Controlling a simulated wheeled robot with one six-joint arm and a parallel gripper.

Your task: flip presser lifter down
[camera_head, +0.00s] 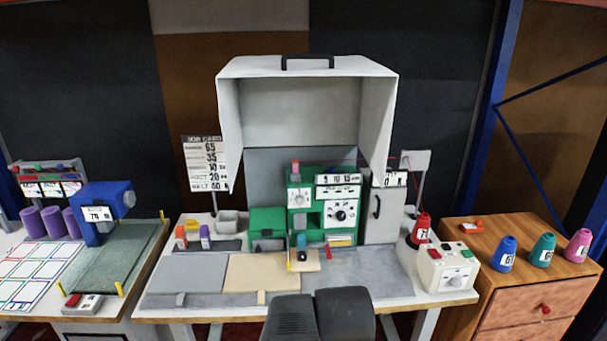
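A green binding machine (300,222) stands at the middle of the workbench under a raised grey hood (307,68). Its front has a white dial panel (342,213) and a number strip. A small dark part (301,241) sits low at the front, above a light plate (304,262); it may be the presser area. Dark grey parts of my arm show at the bottom middle; my gripper cannot be made out.
Three cones, including a teal one (543,250), stand on the wooden cabinet (507,284). Flat mats (188,275) cover the bench's front left. A blue machine (104,208) stands far left.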

